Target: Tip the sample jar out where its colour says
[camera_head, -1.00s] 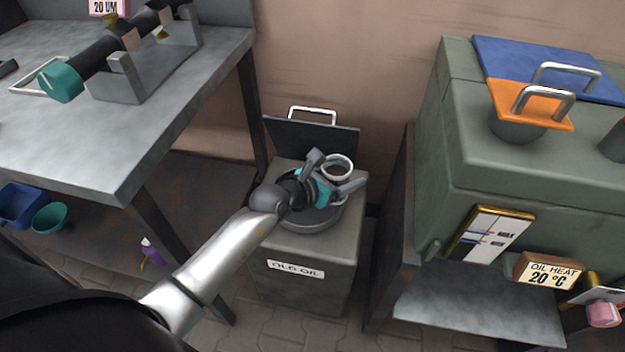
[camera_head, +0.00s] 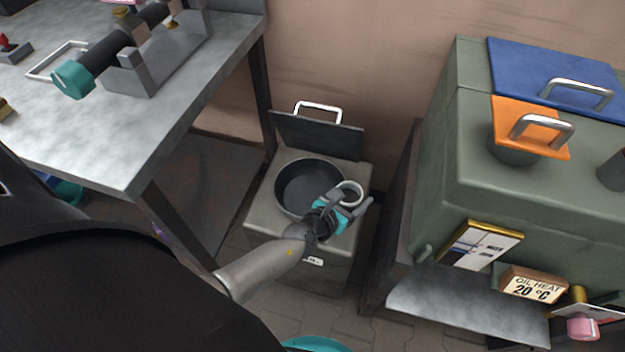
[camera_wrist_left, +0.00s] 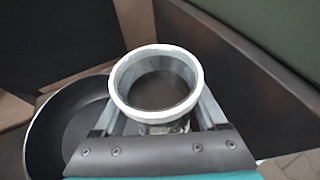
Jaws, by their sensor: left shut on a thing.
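My left gripper (camera_head: 350,202) is shut on the sample jar (camera_head: 350,187), a short pale cup with a white rim. The jar is over the right edge of the old-oil bin (camera_head: 268,220), whose lid (camera_head: 318,135) is open and whose round dark opening (camera_head: 303,186) shows to the left. In the left wrist view, the jar (camera_wrist_left: 158,62) sits between the fingers with its mouth facing the camera. Its inside looks grey and dark; I cannot tell whether it holds anything. The bin's label is mostly hidden by my arm. My right gripper is not in view.
A green machine (camera_head: 465,165) with blue (camera_head: 550,60) and orange (camera_head: 525,115) lids stands at the right, with an oil heat sign reading 20 °C (camera_head: 533,285). A metal bench (camera_head: 120,150) is at the left. A narrow floor gap lies between bin and machine.

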